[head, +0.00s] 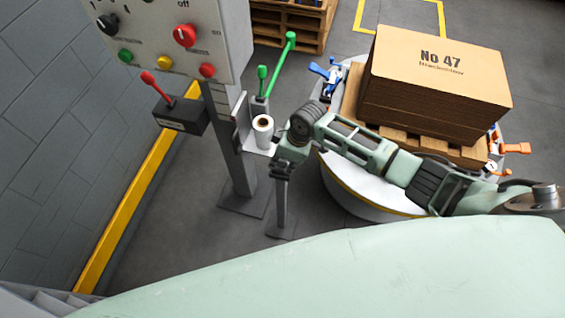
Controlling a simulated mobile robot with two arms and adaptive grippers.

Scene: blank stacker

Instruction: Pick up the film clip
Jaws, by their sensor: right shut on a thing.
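My right gripper (283,171) points down at the end of my arm, which comes in from the right. It is at the top of a slim grey post (282,208) and close to the right of a small shelf with a white roll (262,128). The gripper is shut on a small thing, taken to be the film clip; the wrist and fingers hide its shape. I cannot tell whether it touches the post. My left gripper is not in view.
A control box (165,35) with knobs and a red lever stands at upper left. A green lever (277,65) rises behind the roll. A round turntable (350,190) bears a pallet of cartons (435,80), with blue and orange clamps at its edge.

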